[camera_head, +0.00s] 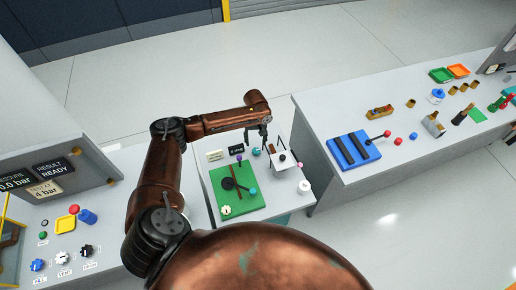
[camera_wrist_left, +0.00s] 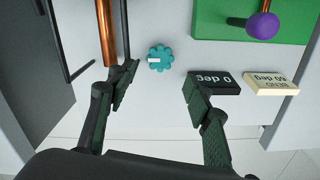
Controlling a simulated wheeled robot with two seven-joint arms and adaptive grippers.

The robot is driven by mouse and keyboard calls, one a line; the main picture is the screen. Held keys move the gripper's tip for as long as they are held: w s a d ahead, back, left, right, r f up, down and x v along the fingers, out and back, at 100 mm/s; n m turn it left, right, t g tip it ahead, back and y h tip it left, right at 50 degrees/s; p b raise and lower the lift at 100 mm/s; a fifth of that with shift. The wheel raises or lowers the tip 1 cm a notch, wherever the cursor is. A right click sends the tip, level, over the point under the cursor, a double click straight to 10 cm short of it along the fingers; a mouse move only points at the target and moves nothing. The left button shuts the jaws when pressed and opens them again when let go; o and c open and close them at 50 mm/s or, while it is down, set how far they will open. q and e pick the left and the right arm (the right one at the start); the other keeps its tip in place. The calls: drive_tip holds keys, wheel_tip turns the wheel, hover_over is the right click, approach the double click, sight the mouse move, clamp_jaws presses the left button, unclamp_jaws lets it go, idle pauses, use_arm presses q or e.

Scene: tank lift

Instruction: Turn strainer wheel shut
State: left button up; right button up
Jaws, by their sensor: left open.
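A small teal scalloped wheel (camera_wrist_left: 160,58) with a white mark sits on the pale bench top. I take it to be the strainer wheel; no label on it is readable. It also shows small in the head view (camera_head: 256,151), just below my left gripper (camera_head: 257,139). In the left wrist view, my left gripper (camera_wrist_left: 159,82) is open, its fingers apart and empty. The wheel lies beyond the fingertips, between them in the picture and nearer the left finger. I see no contact. My right gripper is not in view.
A green board (camera_head: 236,194) with a purple knob (camera_head: 239,161) lies beside the wheel. A black "0 deg" block (camera_wrist_left: 215,82) and a cream block (camera_wrist_left: 271,84) are close to the right finger. A copper pipe (camera_wrist_left: 107,32) stands near the left finger. A blue fixture (camera_head: 352,151) is on the right bench.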

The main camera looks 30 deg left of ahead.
sight(256, 150)
use_arm(q)
drive_tip(key=f, duration=0.5)
drive_tip(key=shift+d+f, duration=0.2)
drive_tip(key=shift+f, duration=0.2)
drive_tip(key=shift+s+f, duration=0.1)
drive_tip(key=shift+f, duration=0.4)
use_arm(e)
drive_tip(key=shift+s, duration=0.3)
use_arm(q)
drive_tip(key=shift+c, duration=0.7)
drive_tip(key=shift+a, duration=0.1)
drive_tip(key=c, duration=1)
